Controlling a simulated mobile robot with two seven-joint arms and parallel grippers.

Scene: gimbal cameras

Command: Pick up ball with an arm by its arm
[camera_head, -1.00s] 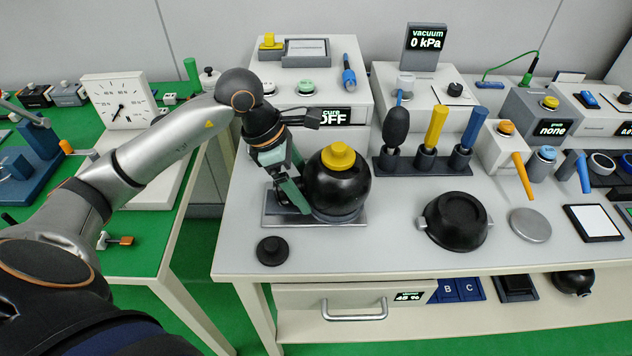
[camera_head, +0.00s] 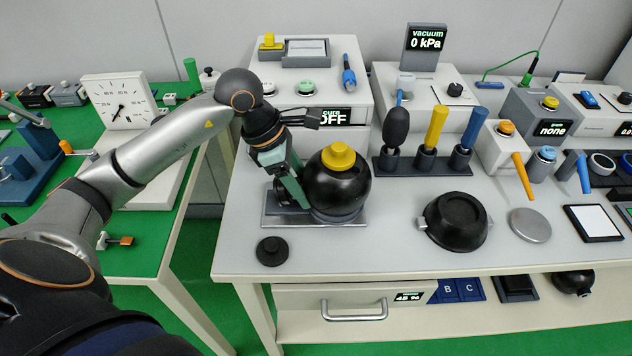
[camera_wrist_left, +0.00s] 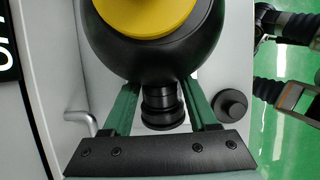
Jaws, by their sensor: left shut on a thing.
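The ball (camera_head: 337,188) is a large black sphere with a yellow cap (camera_head: 338,156) on top. It sits on a grey metal base plate (camera_head: 345,220) at the left of the white bench. Its short black arm juts out to the left, partly hidden by my fingers. My left gripper (camera_head: 284,188), with green fingers, is shut on this arm. In the left wrist view the stepped black arm (camera_wrist_left: 162,106) lies between the two fingers, with the ball (camera_wrist_left: 150,65) just beyond. The ball appears still seated on its plate.
A small black knob-like disc (camera_head: 272,251) lies in front of the plate. A white box with a display (camera_head: 337,117) stands behind the ball. Bench space between ball and bowl is clear.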

